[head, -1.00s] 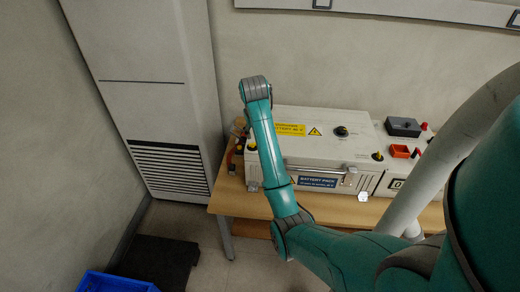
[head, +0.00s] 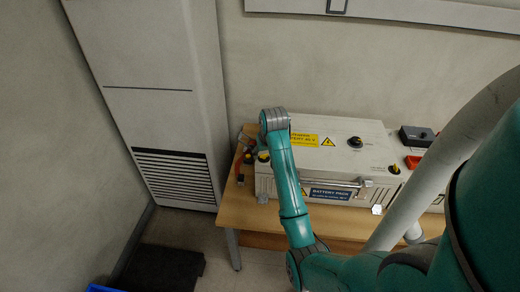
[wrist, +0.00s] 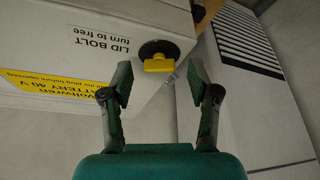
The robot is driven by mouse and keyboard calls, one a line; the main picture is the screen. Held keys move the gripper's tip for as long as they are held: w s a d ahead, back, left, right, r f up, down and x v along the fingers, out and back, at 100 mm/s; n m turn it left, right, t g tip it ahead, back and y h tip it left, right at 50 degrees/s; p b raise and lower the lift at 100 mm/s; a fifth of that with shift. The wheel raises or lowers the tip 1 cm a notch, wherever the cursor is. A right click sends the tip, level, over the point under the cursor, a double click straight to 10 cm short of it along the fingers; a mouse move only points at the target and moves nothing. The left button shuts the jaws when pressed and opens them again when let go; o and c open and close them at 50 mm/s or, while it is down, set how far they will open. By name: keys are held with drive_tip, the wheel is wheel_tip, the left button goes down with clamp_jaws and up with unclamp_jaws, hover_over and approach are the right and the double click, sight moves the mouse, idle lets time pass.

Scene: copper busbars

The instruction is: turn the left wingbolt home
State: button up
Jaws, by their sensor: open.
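The left wingbolt, a yellow wing on a black round base, sits at the left front corner of the pale battery box (head: 350,165). In the head view the yellow wing (head: 263,156) shows just left of my arm. In the wrist view the wingbolt (wrist: 158,65) is beside the printed words "LID BOLT turn to free". My gripper (wrist: 158,80) is open, its two fingers on either side of the wing in the picture. I see no contact, and how far apart in depth they are is unclear. The head view hides the gripper behind my arm.
A second yellow wingbolt (head: 394,169) and a black knob (head: 355,142) are on the box. The box stands on a wooden table (head: 236,208). Reddish items (head: 240,160) lie left of it. A tall vented cabinet (head: 150,60) stands at the left.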

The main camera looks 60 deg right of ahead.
drive_tip(key=shift+d+f, duration=0.1)
drive_tip(key=shift+f, duration=0.2)
clamp_jaws()
drive_tip(key=shift+w+m+g+h, duration=0.1)
drive_tip(key=shift+m+g+h, duration=0.25)
drive_tip(key=shift+m, duration=0.85)
drive_tip(key=shift+w+m+g+h, duration=0.15)
drive_tip(key=shift+m+g, duration=0.3)
drive_tip(key=shift+m, duration=0.75)
unclamp_jaws()
